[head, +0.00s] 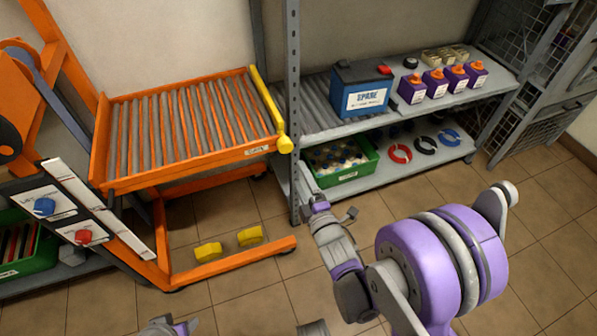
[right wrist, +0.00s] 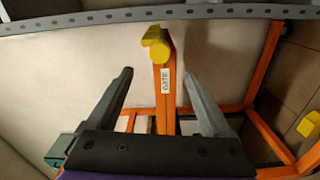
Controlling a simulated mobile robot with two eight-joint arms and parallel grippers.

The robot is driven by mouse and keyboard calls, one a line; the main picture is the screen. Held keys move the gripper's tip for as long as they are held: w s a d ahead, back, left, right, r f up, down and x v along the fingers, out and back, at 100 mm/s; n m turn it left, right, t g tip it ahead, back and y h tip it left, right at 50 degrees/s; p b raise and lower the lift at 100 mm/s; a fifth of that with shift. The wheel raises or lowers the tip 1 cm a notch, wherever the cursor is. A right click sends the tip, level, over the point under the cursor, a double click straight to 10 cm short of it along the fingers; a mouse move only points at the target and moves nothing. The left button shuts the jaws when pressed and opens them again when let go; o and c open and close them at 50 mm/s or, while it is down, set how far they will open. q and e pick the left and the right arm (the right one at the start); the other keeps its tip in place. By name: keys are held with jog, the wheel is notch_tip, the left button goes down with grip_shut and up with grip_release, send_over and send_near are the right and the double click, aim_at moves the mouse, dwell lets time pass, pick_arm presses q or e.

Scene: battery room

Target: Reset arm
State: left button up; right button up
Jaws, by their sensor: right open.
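My right arm, purple and grey, reaches in from the lower right of the head view. Its gripper (head: 331,206) is over the floor in front of the shelf post, right of the orange roller cart (head: 180,185). In the right wrist view the two dark fingers of this gripper (right wrist: 158,76) are spread apart with nothing held. The yellow gate handle (right wrist: 157,45) and its orange bar labelled GATE show beyond and between the fingers; contact is not visible. A small grey and purple part of mine (head: 165,327), perhaps the left gripper, shows at the bottom edge; its jaws are unclear.
The gate handle (head: 284,144) is on the cart's right side, near the grey shelf post (head: 293,110). The shelf holds a blue SPARE battery (head: 362,91) and several purple boxes. A green crate (head: 340,160) is on the lower shelf. Yellow blocks (head: 250,236) lie low at the cart.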

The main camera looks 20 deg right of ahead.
dwell(0.5)
jog(key=s+f+m+g, duration=0.2)
jog(key=s+m+g, duration=0.55)
jog(key=s, duration=0.55)
jog(key=s+f+m+g, duration=0.2)
jog(key=s+m+g, duration=0.4)
jog(key=s+m, duration=0.45)
pick_arm(q)
notch_tip(320, 180, up, 24)
jog(key=w+t+p, duration=0.1)
jog(key=p, duration=1.9)
jog(key=shift+w+p, duration=0.25)
jog(key=shift+p, duration=0.15)
pick_arm(e)
notch_tip(320, 180, up, 24)
jog(key=n, duration=0.1)
jog(key=shift+t+h, duration=0.3)
jog(key=shift+t, duration=0.15)
pick_arm(q)
jog(key=shift+s+f, duration=0.1)
jog(key=shift+s, duration=0.05)
pick_arm(e)
jog(key=shift+d, duration=0.1)
